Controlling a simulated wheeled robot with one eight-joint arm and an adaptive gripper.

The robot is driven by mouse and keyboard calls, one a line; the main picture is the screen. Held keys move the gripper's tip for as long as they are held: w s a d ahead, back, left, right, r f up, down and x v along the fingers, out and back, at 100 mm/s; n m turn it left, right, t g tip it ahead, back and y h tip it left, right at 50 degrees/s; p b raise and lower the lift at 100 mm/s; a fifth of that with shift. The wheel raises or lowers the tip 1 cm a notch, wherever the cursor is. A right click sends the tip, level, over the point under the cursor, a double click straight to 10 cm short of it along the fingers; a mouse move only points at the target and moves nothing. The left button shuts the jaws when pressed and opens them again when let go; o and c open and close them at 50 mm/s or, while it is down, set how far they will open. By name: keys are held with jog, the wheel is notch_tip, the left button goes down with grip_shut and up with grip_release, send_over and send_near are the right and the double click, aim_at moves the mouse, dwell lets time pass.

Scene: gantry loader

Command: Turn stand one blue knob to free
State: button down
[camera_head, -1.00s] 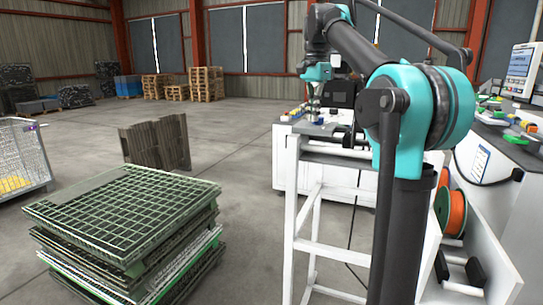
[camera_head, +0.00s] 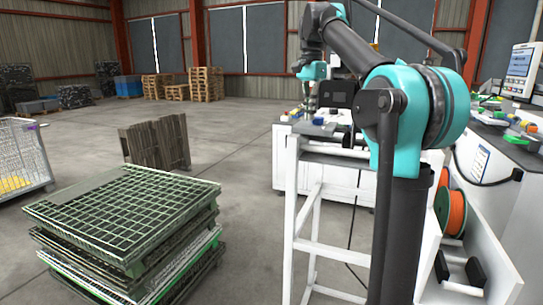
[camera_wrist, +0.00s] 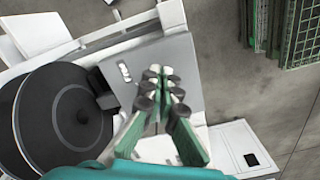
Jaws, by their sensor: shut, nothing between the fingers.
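My gripper (camera_head: 312,108) hangs fingers-down over the top of a white stand (camera_head: 291,190) in the head view. In the wrist view my gripper (camera_wrist: 155,75) has its fingers together with nothing between them, over a grey plate (camera_wrist: 190,62). A small blue part (camera_head: 318,121), which may be the blue knob, sits just below the fingertips in the head view. It is too small to tell which way it is turned or whether the fingers touch it. I cannot make out a blue knob in the wrist view; the fingers may hide it.
A stack of green grid pallets (camera_head: 125,215) stands at the lower left. A wire cage (camera_head: 22,160) is behind it on the left. A bench with a screen (camera_head: 521,70) and orange spools (camera_head: 456,213) are at the right. The floor between pallets and stand is clear.

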notch_tip(320, 180, up, 6)
jog(key=shift+f, duration=0.15)
dwell(0.3)
